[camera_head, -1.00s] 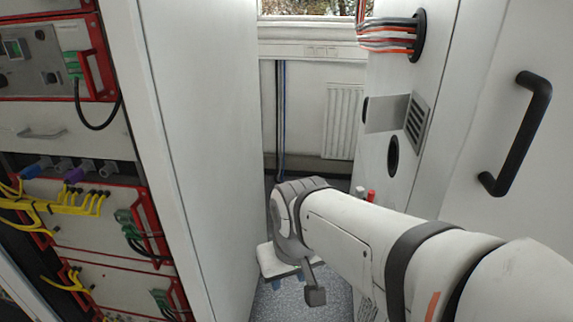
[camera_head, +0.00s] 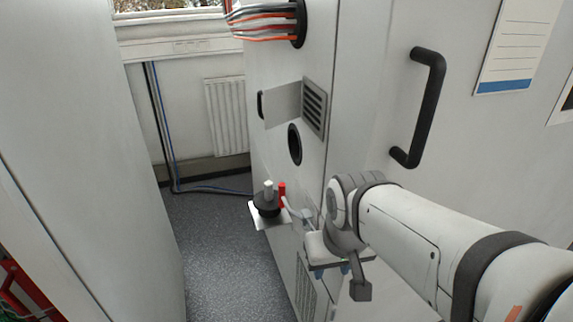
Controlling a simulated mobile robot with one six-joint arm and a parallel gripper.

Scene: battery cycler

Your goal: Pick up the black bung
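The black bung (camera_head: 266,206) is a round dark piece with a pale grey knob on top. It sits on a small white shelf (camera_head: 258,222) on the side of the white cabinet, left of my arm. My gripper (camera_head: 332,271) is at the end of the arm, right of the shelf and apart from the bung. Small blue parts show under its pale body. My arm hides part of it, and I cannot tell whether it is open or shut.
A red peg (camera_head: 282,194) stands right beside the bung. Above the shelf, the cabinet has a round black hole (camera_head: 295,144), a vent (camera_head: 314,108) and an open flap (camera_head: 283,104). A black handle (camera_head: 421,108) juts out at right. The floor (camera_head: 225,255) left of the shelf is clear.

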